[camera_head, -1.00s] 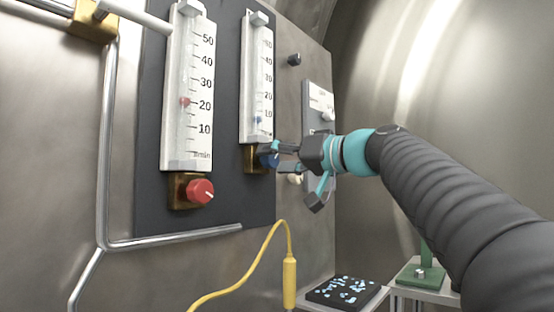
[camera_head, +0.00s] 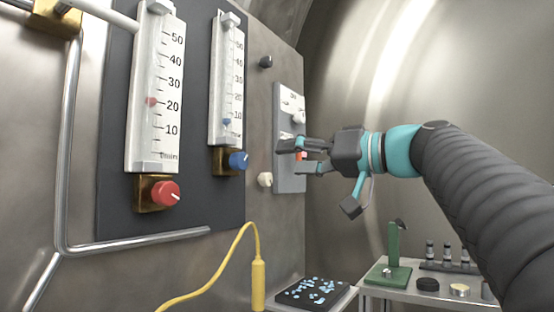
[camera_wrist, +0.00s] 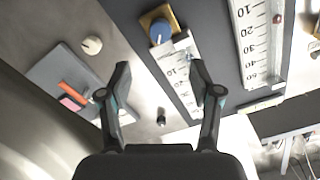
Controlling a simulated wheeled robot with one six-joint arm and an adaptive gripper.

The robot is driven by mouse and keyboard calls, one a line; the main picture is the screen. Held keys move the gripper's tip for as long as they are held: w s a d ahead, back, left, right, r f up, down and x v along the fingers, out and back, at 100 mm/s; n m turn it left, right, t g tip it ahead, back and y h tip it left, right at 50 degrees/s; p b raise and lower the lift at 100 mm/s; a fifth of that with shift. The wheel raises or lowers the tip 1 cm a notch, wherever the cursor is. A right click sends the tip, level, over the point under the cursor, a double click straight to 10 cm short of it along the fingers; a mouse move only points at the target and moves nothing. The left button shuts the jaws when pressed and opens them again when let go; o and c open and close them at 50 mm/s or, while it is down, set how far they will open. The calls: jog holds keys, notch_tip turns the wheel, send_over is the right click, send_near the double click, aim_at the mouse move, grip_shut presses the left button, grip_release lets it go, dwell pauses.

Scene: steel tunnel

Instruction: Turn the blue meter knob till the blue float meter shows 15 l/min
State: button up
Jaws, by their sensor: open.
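The blue knob (camera_head: 238,160) sits on a brass block under the blue float meter (camera_head: 215,90) and is fully in sight. In the wrist view the blue knob (camera_wrist: 160,33) lies beyond the fingertips. The small blue float (camera_head: 226,122) stands low in its tube, near the 10 mark; the exact reading is too small to tell. My gripper (camera_head: 290,158) is open and empty, right of the blue knob and apart from it, in front of a grey panel. Its two fingers also show spread in the wrist view (camera_wrist: 160,68).
The red float meter (camera_head: 153,90) with its red knob (camera_head: 165,193) stands to the left. The grey panel (camera_head: 290,180) and a cream knob (camera_head: 265,180) are near my gripper. A yellow cable (camera_head: 245,232) hangs below. Side tables hold a black tray (camera_head: 311,292) and a green stand (camera_head: 392,255).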

jog(key=shift+s+d, duration=0.15)
jog(key=shift+d, duration=0.05)
